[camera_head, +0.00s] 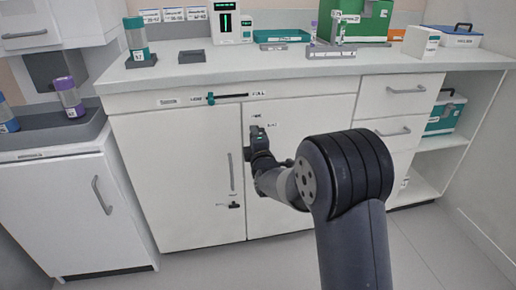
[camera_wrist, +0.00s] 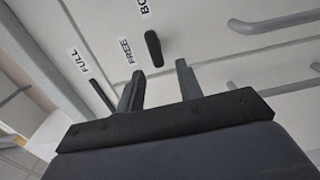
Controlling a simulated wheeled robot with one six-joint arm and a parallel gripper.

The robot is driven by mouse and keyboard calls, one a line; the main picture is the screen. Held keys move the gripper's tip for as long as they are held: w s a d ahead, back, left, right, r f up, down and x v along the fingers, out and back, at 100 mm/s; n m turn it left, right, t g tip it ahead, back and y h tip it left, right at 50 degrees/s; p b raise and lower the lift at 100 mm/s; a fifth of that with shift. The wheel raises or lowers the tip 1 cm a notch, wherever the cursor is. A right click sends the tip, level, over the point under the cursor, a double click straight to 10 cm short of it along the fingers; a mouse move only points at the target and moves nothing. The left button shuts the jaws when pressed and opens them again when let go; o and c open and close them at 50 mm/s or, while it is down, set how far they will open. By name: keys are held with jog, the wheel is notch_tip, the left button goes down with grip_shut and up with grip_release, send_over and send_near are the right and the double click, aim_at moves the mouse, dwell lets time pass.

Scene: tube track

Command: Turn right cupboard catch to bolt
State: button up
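The right cupboard catch (camera_wrist: 153,48) is a short dark lever on the white right cupboard door (camera_head: 290,205). In the wrist view its upper end points toward the part-cut-off BOLT label (camera_wrist: 145,8), and the FREE label (camera_wrist: 125,48) is to its left. I cannot tell which end is its pivot. My gripper (camera_wrist: 158,80) is open, with the catch just beyond the gap between its fingertips; touch cannot be told. In the head view my gripper (camera_head: 252,142) is at the door's upper left and hides most of the catch.
A left cupboard catch (camera_head: 231,205) sits low on the left door, below a vertical bar handle (camera_head: 231,171). A teal slider (camera_head: 211,98) runs along the panel above the doors. Drawer handles (camera_head: 407,89) jut out at right. Floor in front is clear.

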jog(key=p+v, duration=0.1)
jog(key=v, duration=0.8)
jog(key=shift+w, duration=0.1)
jog(key=b+x, duration=0.1)
jog(key=x, duration=0.9)
jog(key=shift+w+b, duration=0.3)
jog(key=shift+s, duration=0.1)
